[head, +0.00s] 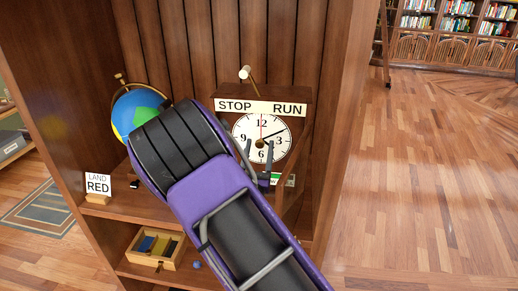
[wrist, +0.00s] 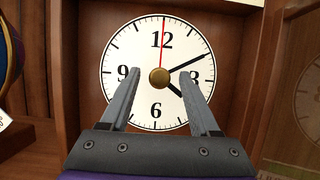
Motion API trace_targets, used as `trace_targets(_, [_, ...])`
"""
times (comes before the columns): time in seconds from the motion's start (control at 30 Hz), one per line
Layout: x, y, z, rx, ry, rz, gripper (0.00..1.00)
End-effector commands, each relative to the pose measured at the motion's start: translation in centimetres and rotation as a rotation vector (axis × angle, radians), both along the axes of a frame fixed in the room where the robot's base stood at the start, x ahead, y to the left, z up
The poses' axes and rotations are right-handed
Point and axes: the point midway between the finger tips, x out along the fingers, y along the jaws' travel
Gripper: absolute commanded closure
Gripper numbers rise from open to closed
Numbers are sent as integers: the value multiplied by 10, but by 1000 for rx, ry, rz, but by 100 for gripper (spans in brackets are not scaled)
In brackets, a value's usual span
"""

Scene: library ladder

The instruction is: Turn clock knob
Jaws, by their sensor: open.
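A clock (head: 262,120) with a round white dial stands in the wooden shelf; the dial also fills the middle of the wrist view (wrist: 130,50). The brass knob (wrist: 159,77) sits at the dial's centre. A long black hand points near 2, a short one between 4 and 5, and a thin red hand to 12. My gripper (wrist: 160,75) is open in front of the dial, with a fingertip on each side of the knob and gaps on both sides. Contact with the dial cannot be told. In the head view my gripper (head: 259,149) covers part of the dial.
A white-tipped lever (head: 245,73) leans left above the STOP/RUN sign (head: 262,107). A wooden shelf side (head: 335,130) stands close on the right. Open floor lies beyond it.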

Motion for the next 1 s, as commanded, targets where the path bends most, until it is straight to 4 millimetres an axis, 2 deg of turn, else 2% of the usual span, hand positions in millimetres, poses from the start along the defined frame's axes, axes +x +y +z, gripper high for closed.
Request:
trace_targets(0.23, [0,0,0,0,0,0,39])
trace_targets(0.57, [0,0,0,1,0,0,99])
trace_targets(1.0, [0,1,-1,44,-8,1,100])
